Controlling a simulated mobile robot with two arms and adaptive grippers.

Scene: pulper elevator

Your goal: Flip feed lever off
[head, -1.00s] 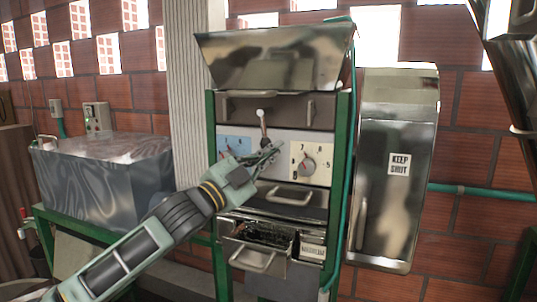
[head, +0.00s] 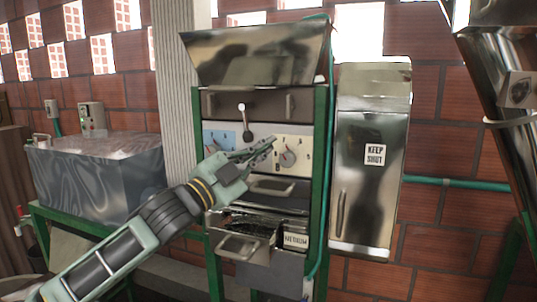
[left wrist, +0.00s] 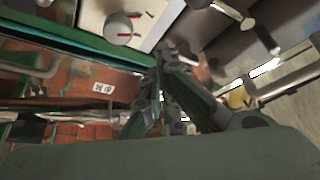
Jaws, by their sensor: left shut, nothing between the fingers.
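The feed lever (head: 243,117), a dark stem with a pale ball knob, stands nearly upright on the front of the green-framed machine. It rises from the panel between a blue plate and a cream plate. My left gripper (head: 270,147) is shut and empty. Its fingertips are to the right of and below the lever, in front of the cream dial plate (head: 297,148), and seem apart from the lever. The gripper also shows in the left wrist view (left wrist: 165,62), near the round dial knob (left wrist: 118,28). My right gripper is out of view.
The dial knob (head: 287,158) is close to my fingertips. Below are a drawer handle (head: 270,188) and a pulled-out drawer (head: 240,245) marked MEDIUM. A metal cabinet (head: 370,190) marked KEEP SHUT hangs at right; a steel tank (head: 95,180) stands at left.

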